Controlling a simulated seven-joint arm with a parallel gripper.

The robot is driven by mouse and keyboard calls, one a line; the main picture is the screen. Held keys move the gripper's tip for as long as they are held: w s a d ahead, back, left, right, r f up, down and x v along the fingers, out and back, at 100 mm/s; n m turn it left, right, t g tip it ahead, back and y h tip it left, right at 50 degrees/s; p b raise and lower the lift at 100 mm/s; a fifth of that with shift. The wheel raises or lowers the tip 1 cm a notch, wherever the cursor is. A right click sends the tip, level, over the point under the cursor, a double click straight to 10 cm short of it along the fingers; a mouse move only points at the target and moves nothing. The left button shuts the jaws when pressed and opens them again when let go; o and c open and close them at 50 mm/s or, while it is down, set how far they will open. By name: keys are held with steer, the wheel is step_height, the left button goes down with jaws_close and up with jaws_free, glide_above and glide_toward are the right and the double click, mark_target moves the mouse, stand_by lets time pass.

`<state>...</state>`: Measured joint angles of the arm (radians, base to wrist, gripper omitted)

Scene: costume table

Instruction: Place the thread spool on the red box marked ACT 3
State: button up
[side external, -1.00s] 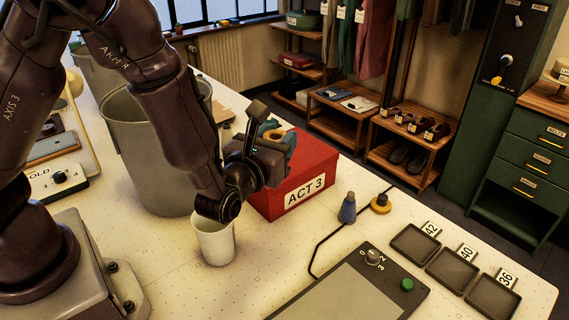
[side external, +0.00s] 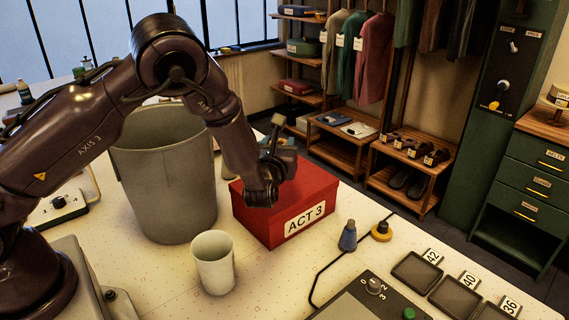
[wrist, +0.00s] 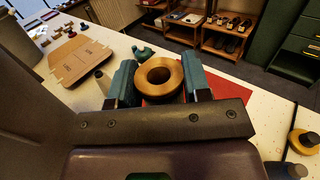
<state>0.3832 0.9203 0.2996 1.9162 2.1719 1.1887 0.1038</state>
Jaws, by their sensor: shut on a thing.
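My gripper (side external: 284,163) is over the back left part of the red box (side external: 318,191) marked ACT 3, close to its top. In the wrist view my gripper (wrist: 158,85) has its teal fingers shut on the thread spool (wrist: 142,78), a golden-brown ring with a dark central hole. Red of the box shows behind and below the spool in that view. The spool is hidden by my gripper in the side view. I cannot tell whether the spool touches the lid.
A large grey bin (side external: 165,195) stands left of the box and a white cup (side external: 213,265) in front of it. Dark trays (side external: 417,272) lie at the front right.

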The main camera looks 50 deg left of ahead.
steer(key=shift+w+f, duration=0.6)
steer(key=shift+f, duration=0.15)
steer(key=shift+w+a+f, duration=0.1)
steer(key=shift+w+f, duration=0.05)
steer(key=shift+f, duration=0.8)
steer(key=shift+w+f, duration=0.15)
steer(key=shift+f, duration=0.75)
steer(key=shift+f, duration=0.1)
steer(key=o, duration=0.9)
